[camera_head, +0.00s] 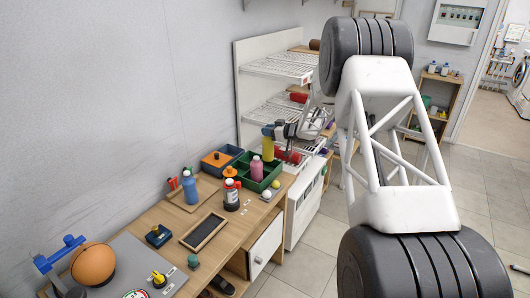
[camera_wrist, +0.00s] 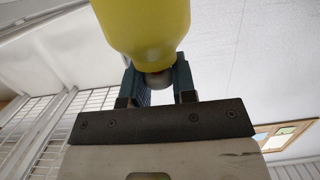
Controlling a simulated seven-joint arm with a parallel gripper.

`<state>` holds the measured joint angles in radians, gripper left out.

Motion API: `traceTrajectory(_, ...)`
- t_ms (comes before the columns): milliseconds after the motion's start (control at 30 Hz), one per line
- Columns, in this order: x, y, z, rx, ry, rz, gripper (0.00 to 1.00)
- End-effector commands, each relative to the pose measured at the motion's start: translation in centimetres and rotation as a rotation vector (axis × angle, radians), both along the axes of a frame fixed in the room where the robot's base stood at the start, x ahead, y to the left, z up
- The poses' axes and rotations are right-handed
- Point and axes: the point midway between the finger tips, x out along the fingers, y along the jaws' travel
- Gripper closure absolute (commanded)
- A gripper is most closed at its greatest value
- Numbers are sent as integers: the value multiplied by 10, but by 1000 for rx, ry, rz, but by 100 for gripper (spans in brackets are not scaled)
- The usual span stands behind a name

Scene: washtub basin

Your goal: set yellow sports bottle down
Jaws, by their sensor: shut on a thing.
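The yellow sports bottle (camera_head: 268,147) is beside the wire shelf rack, just behind the green divided tray in the head view. My gripper (camera_head: 279,130) is at its top end and shut on it. In the wrist view the yellow bottle (camera_wrist: 145,25) fills the top middle, and the fingers of my gripper (camera_wrist: 158,82) close on its narrow, pale end. Whether the bottle's base touches a surface cannot be told.
A green divided tray (camera_head: 240,181) holds a pink bottle (camera_head: 257,168). A blue bottle (camera_head: 190,187) and a dark red-and-white bottle (camera_head: 231,195) stand nearby on the wooden table (camera_head: 176,216). The wire rack (camera_head: 278,68) rises close behind my gripper.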

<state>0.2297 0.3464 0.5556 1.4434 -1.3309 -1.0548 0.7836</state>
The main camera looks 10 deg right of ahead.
Motion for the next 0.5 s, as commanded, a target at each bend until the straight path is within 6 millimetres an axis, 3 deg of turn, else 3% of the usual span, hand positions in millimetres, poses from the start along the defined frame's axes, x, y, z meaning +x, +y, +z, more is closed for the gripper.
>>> traceTrajectory(200,0,0,-21,0,-1,0,100)
traceTrajectory(500,0,0,-23,-1,-2,0,100)
